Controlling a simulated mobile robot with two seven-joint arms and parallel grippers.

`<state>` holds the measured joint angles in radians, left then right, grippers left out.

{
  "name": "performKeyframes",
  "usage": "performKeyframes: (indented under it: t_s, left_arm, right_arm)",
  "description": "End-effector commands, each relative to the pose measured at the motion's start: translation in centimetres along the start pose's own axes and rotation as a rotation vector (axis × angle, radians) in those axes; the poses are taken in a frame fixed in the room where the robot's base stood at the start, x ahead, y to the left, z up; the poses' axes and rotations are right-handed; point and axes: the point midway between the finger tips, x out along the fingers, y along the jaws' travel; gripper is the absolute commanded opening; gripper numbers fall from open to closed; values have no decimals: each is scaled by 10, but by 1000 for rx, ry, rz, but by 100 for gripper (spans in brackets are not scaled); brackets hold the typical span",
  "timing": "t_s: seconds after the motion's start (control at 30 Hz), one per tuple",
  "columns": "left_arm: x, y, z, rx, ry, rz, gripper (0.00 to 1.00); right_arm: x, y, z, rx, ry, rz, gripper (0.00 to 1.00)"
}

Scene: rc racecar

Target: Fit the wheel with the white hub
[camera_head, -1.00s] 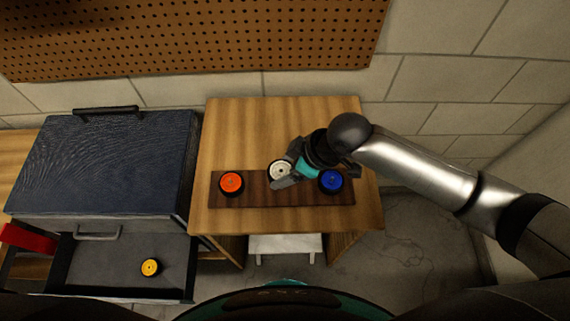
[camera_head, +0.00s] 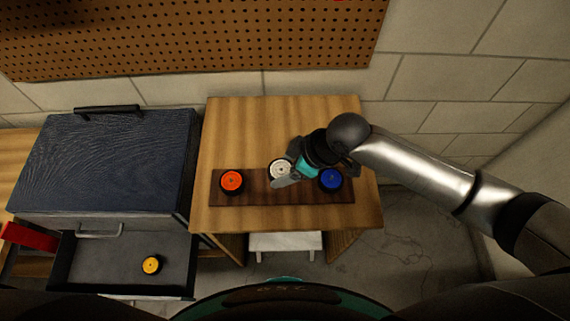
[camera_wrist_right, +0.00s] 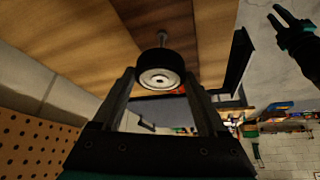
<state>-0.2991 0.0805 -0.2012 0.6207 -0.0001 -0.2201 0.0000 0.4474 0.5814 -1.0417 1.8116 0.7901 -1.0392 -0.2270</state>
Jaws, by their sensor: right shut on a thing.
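The wheel with the white hub (camera_head: 280,169) is at the middle of a dark wooden board (camera_head: 258,197) in the head view. My right gripper (camera_head: 284,176) reaches it from the right and is shut on it. In the right wrist view the black tyre and white hub (camera_wrist_right: 159,77) sit between the fingertips of my right gripper (camera_wrist_right: 158,76). A thin metal pin shows just beyond the tyre. I cannot tell whether the wheel is clear of the board. My left gripper (camera_wrist_right: 288,22) shows only in the wrist view, far off, its fingers apart.
An orange-hub wheel (camera_head: 232,181) and a blue-hub wheel (camera_head: 330,179) stand on the board at either side. A yellow-hub wheel (camera_head: 152,265) lies in an open drawer (camera_head: 105,272) at lower left. The wooden table (camera_head: 245,125) is bare behind the board.

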Motion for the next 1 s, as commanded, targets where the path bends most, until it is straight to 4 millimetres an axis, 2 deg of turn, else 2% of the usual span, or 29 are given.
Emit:
performKeyframes:
  t_s: [1.0]
  left_arm:
    - [-6,0,0,-2,-2,0,27]
  right_arm:
    - [1,0,0,1,0,0,22]
